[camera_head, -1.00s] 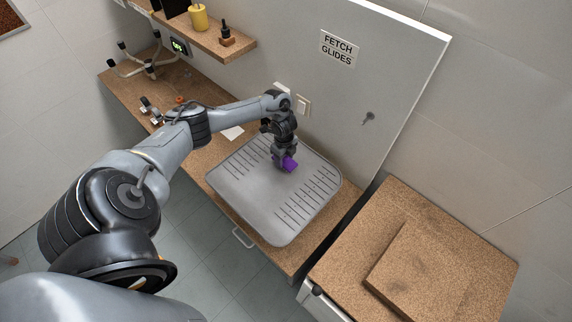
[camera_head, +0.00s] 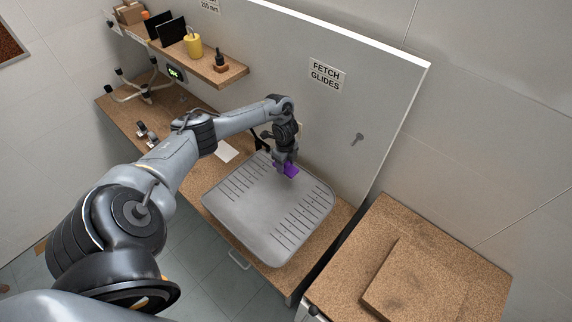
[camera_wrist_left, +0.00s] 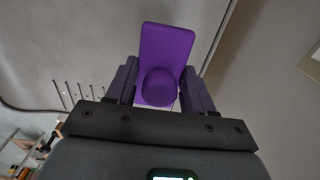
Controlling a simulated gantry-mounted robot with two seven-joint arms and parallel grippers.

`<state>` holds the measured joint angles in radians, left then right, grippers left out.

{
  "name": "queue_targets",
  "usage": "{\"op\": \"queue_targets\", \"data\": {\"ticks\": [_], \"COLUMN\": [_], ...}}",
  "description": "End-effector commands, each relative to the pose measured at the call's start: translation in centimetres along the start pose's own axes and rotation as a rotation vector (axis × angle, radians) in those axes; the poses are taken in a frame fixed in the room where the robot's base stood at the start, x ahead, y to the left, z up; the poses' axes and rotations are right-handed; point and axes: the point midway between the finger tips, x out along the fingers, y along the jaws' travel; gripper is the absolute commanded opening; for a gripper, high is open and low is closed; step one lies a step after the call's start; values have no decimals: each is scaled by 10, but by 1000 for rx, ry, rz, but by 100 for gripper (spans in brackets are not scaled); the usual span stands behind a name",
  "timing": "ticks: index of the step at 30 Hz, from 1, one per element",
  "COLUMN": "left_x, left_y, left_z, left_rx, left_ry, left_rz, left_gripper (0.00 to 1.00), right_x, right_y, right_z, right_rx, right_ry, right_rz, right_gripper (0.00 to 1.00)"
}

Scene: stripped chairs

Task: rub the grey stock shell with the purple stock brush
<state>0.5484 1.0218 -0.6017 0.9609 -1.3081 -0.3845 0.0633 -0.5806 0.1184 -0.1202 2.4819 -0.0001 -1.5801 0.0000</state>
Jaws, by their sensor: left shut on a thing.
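The grey stock shell (camera_head: 262,213) lies flat on the brown bench, a wide tray-like panel with rows of slots along two sides. The purple stock brush (camera_head: 290,170) is at the shell's far edge, by the upright grey panel. My left gripper (camera_head: 284,165) is shut on the brush, which also shows between the fingers in the left wrist view (camera_wrist_left: 168,55). The brush is over or on the shell; I cannot tell whether they touch. My right gripper is in neither view.
An upright grey panel (camera_head: 330,110) with a "FETCH GLIDES" sign stands behind the shell. A shelf (camera_head: 215,68) with a yellow container (camera_head: 194,46) is at upper left. A brown block (camera_head: 415,285) sits on a second surface at right. The shell's near half is clear.

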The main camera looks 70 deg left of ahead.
Motion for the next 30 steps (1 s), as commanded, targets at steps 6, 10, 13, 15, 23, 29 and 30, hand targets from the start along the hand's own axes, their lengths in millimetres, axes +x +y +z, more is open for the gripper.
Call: {"op": "queue_targets", "data": {"ticks": [6, 10, 13, 15, 23, 29, 30], "left_x": [-22, -26, -26, -26, -26, -26, -26], "left_y": [1, 1, 1, 1, 1, 1, 1], "left_z": [2, 2, 2, 2, 2, 2, 1], "left_rx": [-2, -3, -3, -3, -8, -106, -148], "left_ry": [0, 0, 0, 0, 0, 0, 0], "left_rz": [0, 0, 0, 0, 0, 0, 0], "left_gripper": [24, 24, 24, 24, 24, 24, 24], "right_x": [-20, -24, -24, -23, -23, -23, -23], "right_y": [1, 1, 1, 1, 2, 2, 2], "right_z": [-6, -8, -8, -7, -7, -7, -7], "right_rx": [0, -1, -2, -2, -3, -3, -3], "right_ry": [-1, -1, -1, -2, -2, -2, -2], "right_rz": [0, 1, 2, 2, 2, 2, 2], "right_gripper": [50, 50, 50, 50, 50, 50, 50]}}
